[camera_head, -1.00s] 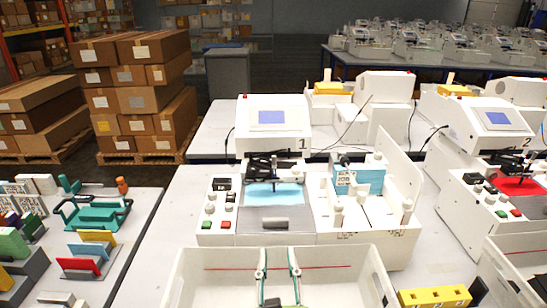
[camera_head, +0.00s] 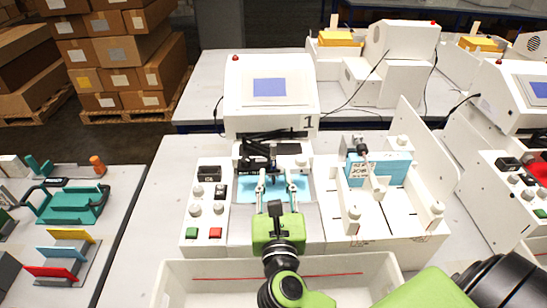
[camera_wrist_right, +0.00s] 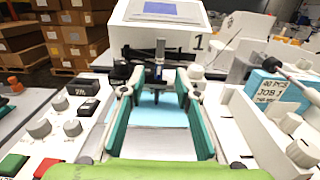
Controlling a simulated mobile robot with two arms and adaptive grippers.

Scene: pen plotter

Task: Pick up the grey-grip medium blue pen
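An upright slim pen (camera_wrist_right: 160,52) stands in the dark carriage of plotter 1 in the right wrist view. My left gripper is not in view.
Plotter 1's white housing (camera_head: 270,95) rises behind the carriage. A button panel (camera_head: 207,205) is on the left, and a blue job box (camera_head: 392,167) with a post on the right. A white bin (camera_head: 215,282) is in front. Coloured holders (camera_head: 62,255) stand on the left table.

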